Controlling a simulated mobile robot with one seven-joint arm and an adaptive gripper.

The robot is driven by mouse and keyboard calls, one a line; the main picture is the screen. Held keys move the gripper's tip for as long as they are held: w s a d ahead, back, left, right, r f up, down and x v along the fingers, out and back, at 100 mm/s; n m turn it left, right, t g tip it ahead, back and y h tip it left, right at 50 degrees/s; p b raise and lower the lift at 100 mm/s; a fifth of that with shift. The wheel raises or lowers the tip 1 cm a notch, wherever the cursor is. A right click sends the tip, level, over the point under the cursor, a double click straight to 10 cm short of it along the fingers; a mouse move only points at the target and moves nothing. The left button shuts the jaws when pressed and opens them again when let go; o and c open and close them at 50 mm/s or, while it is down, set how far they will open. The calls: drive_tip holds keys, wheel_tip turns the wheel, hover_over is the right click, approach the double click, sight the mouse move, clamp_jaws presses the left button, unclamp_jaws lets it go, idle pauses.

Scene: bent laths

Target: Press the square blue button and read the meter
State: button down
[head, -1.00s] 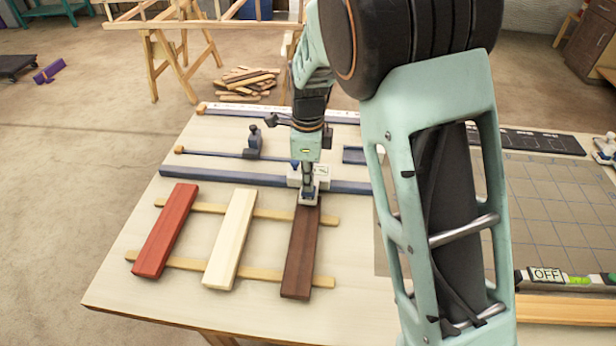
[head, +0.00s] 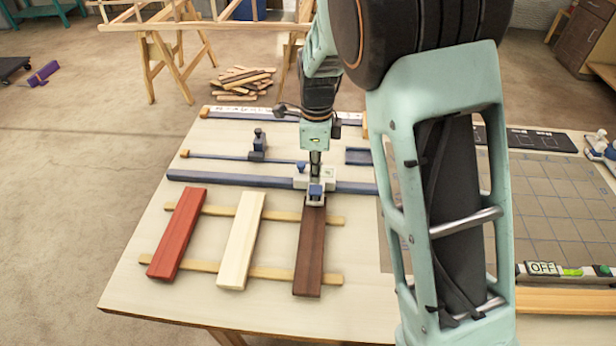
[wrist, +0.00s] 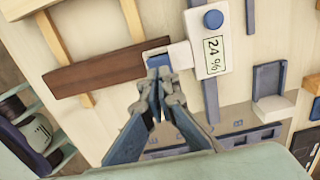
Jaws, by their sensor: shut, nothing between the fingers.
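A white moisture meter (head: 328,176) sits at the far end of the dark brown lath (head: 309,255). In the wrist view its display (wrist: 213,56) reads "24 %". A round blue button (wrist: 213,19) is beside the display. The square blue button (wrist: 158,61) is on a white block at the lath's end; it also shows in the head view (head: 315,190). My gripper (wrist: 159,82) is shut and empty, its tips close to the square button. In the head view my gripper (head: 315,170) is just behind and above it. I cannot tell whether the tips touch it.
A red lath (head: 177,233) and a pale lath (head: 241,240) lie beside the brown one across two thin battens. A blue rail (head: 230,180) runs behind them. On the right is a gridded mat (head: 540,205) and a device marked "OFF" (head: 541,268). The table's front left is clear.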

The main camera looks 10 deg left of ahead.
sight(315, 189)
wheel_tip(315, 189, up, 10)
drive_tip(key=shift+b, duration=0.3)
idle(0.5)
